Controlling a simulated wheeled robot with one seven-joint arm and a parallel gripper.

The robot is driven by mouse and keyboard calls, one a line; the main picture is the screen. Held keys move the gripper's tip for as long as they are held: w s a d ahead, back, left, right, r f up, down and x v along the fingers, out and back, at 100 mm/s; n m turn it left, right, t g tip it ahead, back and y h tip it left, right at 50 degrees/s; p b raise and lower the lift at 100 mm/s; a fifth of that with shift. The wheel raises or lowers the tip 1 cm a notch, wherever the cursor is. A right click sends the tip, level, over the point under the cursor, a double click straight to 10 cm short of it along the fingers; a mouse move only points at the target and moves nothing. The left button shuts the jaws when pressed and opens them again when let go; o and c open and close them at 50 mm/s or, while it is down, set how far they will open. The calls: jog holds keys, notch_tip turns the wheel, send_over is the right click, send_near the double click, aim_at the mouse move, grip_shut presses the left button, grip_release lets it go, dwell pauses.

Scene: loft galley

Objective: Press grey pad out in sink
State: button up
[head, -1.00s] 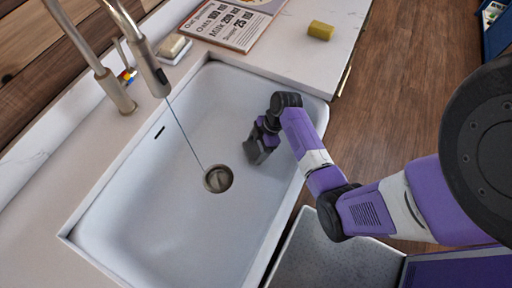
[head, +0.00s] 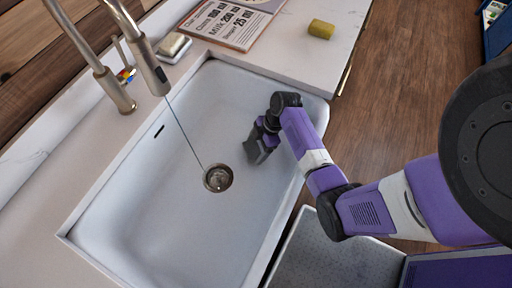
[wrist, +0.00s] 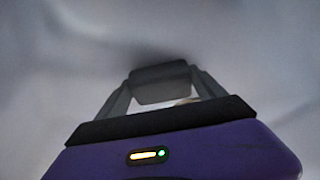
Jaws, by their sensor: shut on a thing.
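The grey pad (head: 256,155) is in my gripper (head: 262,143), low inside the white sink (head: 150,200), near its right wall and to the upper right of the drain (head: 218,178). In the wrist view the grey pad (wrist: 160,84) sits between the two fingers of my gripper (wrist: 160,92), which is shut on it. The sink surface behind it is pale and blurred. I cannot tell whether the pad touches the sink or is squeezed flat.
A tap (head: 152,70) stands over the sink's left side, and a thin stream of water falls to the drain. A yellow sponge (head: 321,29), a soap bar (head: 172,44) and a printed recipe board (head: 232,22) lie on the counter. The sink's lower left is clear.

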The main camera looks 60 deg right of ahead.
jog(key=shift+f, duration=0.35)
dwell(0.3)
jog(key=shift+s+f, duration=0.2)
jog(key=shift+f, duration=0.05)
dwell(1.8)
jog(key=shift+a+r, duration=0.1)
jog(key=r+p, duration=0.7)
jog(key=r, duration=0.1)
jog(key=shift+w, duration=0.2)
jog(key=shift+r, duration=1.15)
jog(key=shift+f, duration=0.15)
jog(key=shift+f+b, duration=3.3)
jog(key=shift+f, duration=0.95)
jog(key=shift+f+b, duration=0.45)
jog(key=shift+f, duration=0.2)
